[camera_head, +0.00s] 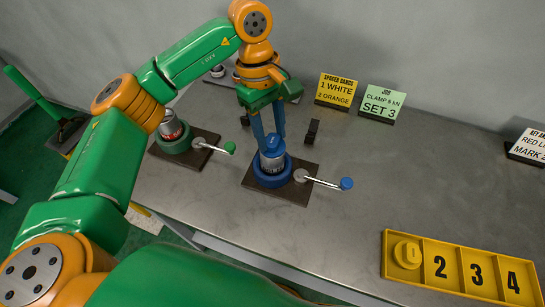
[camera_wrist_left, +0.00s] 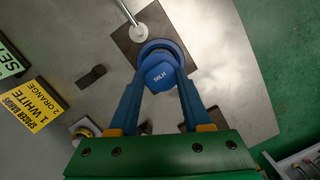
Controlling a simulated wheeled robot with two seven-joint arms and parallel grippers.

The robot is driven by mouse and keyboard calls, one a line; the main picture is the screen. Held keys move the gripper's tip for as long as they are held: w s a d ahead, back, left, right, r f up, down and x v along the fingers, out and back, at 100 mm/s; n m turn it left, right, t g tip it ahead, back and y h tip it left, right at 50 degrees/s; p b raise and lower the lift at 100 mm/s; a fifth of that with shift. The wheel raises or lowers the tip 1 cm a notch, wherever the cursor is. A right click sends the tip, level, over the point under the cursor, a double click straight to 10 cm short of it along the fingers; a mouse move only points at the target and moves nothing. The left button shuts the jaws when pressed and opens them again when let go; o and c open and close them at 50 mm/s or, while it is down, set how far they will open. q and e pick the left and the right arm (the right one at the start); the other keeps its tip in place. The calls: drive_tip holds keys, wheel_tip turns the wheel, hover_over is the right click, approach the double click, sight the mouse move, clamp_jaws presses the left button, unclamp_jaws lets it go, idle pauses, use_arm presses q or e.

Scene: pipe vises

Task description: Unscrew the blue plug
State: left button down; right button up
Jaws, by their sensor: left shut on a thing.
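The blue plug (camera_head: 273,145) sits on top of a grey pipe held upright in the blue vise (camera_head: 268,179). My left gripper (camera_head: 269,138) comes down from above and is shut on the blue plug. In the left wrist view the plug (camera_wrist_left: 158,76) lies between the tips of the two blue fingers (camera_wrist_left: 160,78), with the ring of the blue vise (camera_wrist_left: 165,47) around it. The pipe is hidden there. From these stills I cannot tell how far the plug is screwed in. My right gripper is in neither view.
The blue vise's lever ends in a blue knob (camera_head: 346,184). A green vise (camera_head: 175,145) with a pipe stands to the left. A yellow numbered tray (camera_head: 446,287) lies front right, with a yellow round piece (camera_head: 407,252) in its first compartment. Sign cards stand behind.

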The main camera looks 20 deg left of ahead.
use_arm(q)
drive_tip(key=m, duration=0.2)
drive_tip(key=shift+m+g, duration=0.3)
drive_tip(key=shift+d+r+m+y+p, duration=0.1)
drive_tip(key=shift+m+y+p, duration=0.25)
drive_tip(key=shift+m, duration=0.85)
drive_tip(key=shift+w+m+g, duration=0.1)
drive_tip(key=shift+m+g, duration=0.2)
drive_tip(key=shift+m, duration=0.8)
drive_tip(key=shift+c, duration=2.2)
unclamp_jaws()
drive_tip(key=shift+s+p+v, duration=0.2)
drive_tip(key=shift+p+v, duration=0.8)
drive_tip(key=shift+v, duration=0.1)
drive_tip(key=shift+d+y, duration=0.1)
drive_tip(key=shift+y, duration=0.15)
